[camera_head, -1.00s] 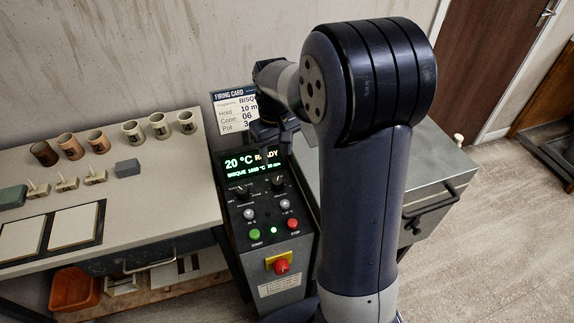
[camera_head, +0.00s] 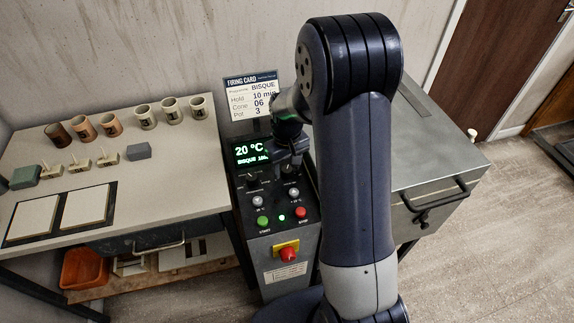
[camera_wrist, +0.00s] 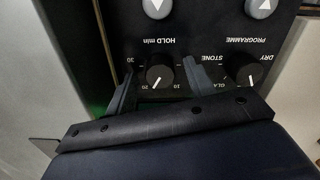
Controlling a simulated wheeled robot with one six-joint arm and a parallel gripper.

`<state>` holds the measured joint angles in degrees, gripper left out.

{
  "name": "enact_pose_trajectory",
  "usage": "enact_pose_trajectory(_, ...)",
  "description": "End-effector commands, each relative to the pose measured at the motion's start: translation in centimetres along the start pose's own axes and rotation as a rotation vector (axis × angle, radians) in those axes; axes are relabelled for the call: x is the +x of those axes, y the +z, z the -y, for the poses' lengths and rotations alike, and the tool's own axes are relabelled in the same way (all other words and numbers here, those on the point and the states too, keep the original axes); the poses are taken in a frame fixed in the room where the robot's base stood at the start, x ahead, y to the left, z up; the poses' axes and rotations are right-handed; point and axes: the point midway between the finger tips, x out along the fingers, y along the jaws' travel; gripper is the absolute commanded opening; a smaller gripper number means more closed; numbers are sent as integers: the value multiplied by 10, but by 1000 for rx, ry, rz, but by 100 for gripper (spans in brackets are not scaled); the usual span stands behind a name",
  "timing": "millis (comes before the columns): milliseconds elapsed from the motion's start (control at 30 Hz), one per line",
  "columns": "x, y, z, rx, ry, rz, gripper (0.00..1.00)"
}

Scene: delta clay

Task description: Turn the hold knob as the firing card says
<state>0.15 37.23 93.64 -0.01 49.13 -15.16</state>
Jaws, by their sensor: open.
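The firing card (camera_head: 252,97) stands behind the kiln panel and reads programme BISQUE, hold 10 min, cone 06, pot 3. The hold knob (camera_wrist: 160,76) is black with a white pointer line, which points close to the 20 mark. In the wrist view the panel appears upside down, with marks 10, 20 and 30 around the knob. My gripper (camera_wrist: 159,64) is open, one finger on each side of the hold knob; I cannot tell whether they touch it. In the head view my gripper (camera_head: 292,155) covers the hold knob.
The programme knob (camera_wrist: 249,73) sits beside the right finger in the wrist view. The display (camera_head: 252,151) is partly hidden. START (camera_head: 262,221) and STOP (camera_head: 302,212) buttons and a red knob (camera_head: 288,254) are lower. Mugs stand on the left bench (camera_head: 190,160).

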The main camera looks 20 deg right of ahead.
Motion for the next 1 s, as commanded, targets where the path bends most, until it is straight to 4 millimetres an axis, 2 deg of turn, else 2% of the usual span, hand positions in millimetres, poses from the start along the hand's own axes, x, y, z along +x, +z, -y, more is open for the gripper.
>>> enact_pose_trajectory(100, 0, 0, 0, 0, 0, 0, 50)
enact_pose_trajectory(633, 0, 0, 0, 0, 0, 0, 7)
enact_pose_trajectory(1000, 0, 0, 0, -68, 0, 0, 7)
